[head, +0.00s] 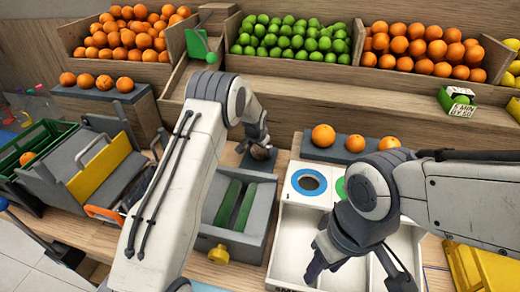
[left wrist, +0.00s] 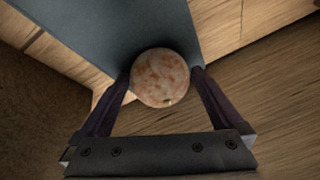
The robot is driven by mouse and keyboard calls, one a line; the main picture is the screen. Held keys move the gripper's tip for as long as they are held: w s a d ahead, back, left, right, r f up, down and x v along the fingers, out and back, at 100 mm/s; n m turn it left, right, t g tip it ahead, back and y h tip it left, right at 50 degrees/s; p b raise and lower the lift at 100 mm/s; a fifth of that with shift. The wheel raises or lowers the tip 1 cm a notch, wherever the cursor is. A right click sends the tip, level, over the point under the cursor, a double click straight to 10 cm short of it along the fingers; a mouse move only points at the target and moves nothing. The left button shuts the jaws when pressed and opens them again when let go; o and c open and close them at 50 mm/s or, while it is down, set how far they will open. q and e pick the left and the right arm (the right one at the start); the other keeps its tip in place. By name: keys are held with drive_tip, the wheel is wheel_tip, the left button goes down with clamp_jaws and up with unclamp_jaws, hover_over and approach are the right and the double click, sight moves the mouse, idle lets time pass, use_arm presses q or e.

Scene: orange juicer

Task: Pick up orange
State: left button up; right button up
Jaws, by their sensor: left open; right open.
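A round fruit with mottled brown and pale skin (left wrist: 160,77) sits between the fingertips of my left gripper (left wrist: 160,82) in the left wrist view. It lies at the edge of a blue-grey surface. The jaws stand open around it; I cannot tell if they touch it. In the head view my left gripper (head: 258,140) points down, with the brownish fruit (head: 260,153) partly hidden beneath it. Plain oranges (head: 323,135) rest on a dark ledge to its right. My right gripper (head: 325,262) is open and empty over the white tray (head: 283,262).
Behind stand crates of oranges (head: 130,35), limes (head: 290,38) and more oranges (head: 425,48). A grey machine with green slats (head: 236,205) stands just in front of my left gripper. A green crate (head: 35,145) is at the left. A yellow bin (head: 480,268) is at the right.

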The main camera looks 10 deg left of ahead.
use_arm(q)
drive_tip(key=c, duration=1.2)
drive_tip(key=shift+c, duration=0.2)
drive_tip(key=shift+r, duration=0.15)
wheel_tip(320, 180, up, 10)
drive_tip(key=shift+f+b, duration=0.1)
drive_tip(key=shift+b, duration=1.1)
